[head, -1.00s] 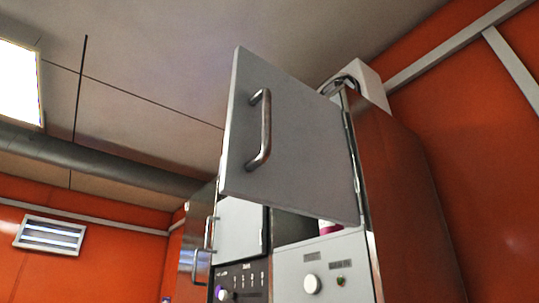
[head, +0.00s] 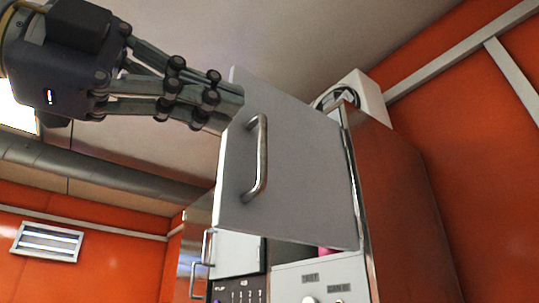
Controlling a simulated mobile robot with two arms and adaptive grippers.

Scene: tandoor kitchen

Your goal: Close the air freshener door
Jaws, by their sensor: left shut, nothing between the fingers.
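The grey cabinet door (head: 298,170) stands swung open at the centre of the head view, hinged on its right edge, with a curved metal handle (head: 262,160) near its left edge. My left gripper (head: 232,106) is shut and empty. Its fingertips are at the door's upper left edge, above and left of the handle; I cannot tell whether they touch the door. Part of the door's upper left edge is hidden behind the fingers. My right gripper is not in view.
The metal cabinet body (head: 405,205) stands right of the door. A control panel (head: 318,280) lies below the opening, where a small pink item (head: 324,250) shows partly. A white box (head: 367,97) sits on top.

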